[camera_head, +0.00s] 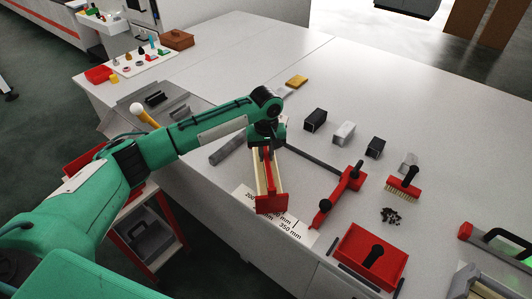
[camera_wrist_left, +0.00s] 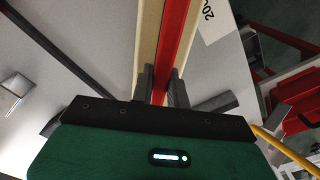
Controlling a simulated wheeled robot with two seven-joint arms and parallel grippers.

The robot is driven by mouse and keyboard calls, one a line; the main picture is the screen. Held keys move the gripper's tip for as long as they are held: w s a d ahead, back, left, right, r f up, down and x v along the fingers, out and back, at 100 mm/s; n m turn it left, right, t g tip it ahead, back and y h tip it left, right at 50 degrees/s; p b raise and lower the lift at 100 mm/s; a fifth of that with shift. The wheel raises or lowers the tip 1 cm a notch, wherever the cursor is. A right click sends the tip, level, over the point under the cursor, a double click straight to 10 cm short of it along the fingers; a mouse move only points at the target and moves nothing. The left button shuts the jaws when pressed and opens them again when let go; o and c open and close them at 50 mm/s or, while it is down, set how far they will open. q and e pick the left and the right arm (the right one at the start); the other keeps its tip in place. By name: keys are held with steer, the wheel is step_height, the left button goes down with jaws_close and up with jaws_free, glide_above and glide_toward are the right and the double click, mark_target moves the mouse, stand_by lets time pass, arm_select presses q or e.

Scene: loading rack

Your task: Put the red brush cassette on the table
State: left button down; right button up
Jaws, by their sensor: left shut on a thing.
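The red brush cassette (camera_head: 271,203), a long red bar with cream strips along its sides, points toward the front edge of the white table (camera_head: 330,75). My left gripper (camera_head: 266,143) is shut on its far part. In the left wrist view the cassette (camera_wrist_left: 176,35) runs up between the two dark fingers (camera_wrist_left: 160,88) of the left gripper. The cassette is over the table near a printed millimetre scale (camera_head: 304,231). I cannot tell whether it touches the surface. My right gripper is not in view.
A red clamp with a dark bar (camera_head: 338,193) lies just right of the cassette. A red tray (camera_head: 367,258), a red hand brush (camera_head: 403,187) and several small blocks (camera_head: 343,133) stand further right. A grey cylinder (camera_head: 226,150) lies left. The far table middle is clear.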

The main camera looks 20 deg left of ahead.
arm_select(q)
steer(key=c, duration=1.4)
jaws_free()
steer(key=shift+o, duration=0.2)
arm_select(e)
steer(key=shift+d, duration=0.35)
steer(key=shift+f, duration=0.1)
